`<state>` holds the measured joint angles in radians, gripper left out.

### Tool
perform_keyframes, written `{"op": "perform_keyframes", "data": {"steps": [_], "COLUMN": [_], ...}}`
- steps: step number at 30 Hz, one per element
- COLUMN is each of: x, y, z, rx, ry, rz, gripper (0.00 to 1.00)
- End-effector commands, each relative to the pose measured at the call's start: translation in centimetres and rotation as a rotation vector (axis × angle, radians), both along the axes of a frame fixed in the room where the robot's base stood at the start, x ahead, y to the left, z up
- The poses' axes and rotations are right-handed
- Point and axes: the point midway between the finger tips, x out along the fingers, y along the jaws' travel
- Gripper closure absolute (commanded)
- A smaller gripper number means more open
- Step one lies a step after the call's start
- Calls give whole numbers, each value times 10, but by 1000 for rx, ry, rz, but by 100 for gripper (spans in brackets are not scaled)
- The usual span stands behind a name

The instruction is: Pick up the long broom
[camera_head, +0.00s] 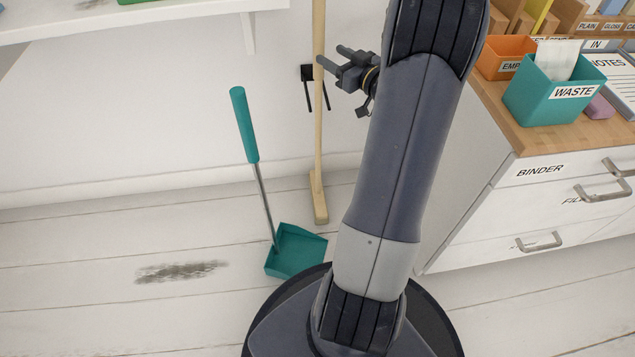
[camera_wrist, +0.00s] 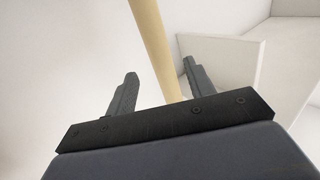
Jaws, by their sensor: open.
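The long broom (camera_head: 319,110) has a pale wooden handle and stands nearly upright against the white wall, its wooden head (camera_head: 319,199) on the floor. The top of the handle is out of the frame. My gripper (camera_head: 331,57) is at the upper part of the handle, close to its right side. In the wrist view the handle (camera_wrist: 153,40) runs between the two fingers of my open gripper (camera_wrist: 158,82), with a gap visible on the left side. I cannot tell whether a finger touches it.
A teal dustpan (camera_head: 297,251) with an upright handle stands left of the broom. A black wall hook (camera_head: 307,74) is behind the broom. A drawer cabinet (camera_head: 500,203) with a teal waste bin (camera_head: 548,98) is to the right. A white shelf (camera_head: 130,20) is upper left.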

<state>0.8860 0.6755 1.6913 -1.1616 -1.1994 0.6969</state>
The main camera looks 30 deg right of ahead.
Motion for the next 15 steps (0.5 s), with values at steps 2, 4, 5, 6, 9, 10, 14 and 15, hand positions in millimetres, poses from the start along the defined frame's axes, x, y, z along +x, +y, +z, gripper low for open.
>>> {"op": "perform_keyframes", "data": {"steps": [2,4,5,6,9,10,14,15], "x": [7,11,14,18,33,38,54,57], "y": [1,2,3,4,7,8,10,10], "z": [-1,-1,-2,-2,-4,-4,-3,-2], "rx": [0,0,-1,-2,-2,-2,-1,-1], "ry": [0,0,-1,-1,-2,-1,0,0], "rz": [1,0,1,1,4,3,0,0], "gripper": [49,49,49,49,49,49,49,49]}}
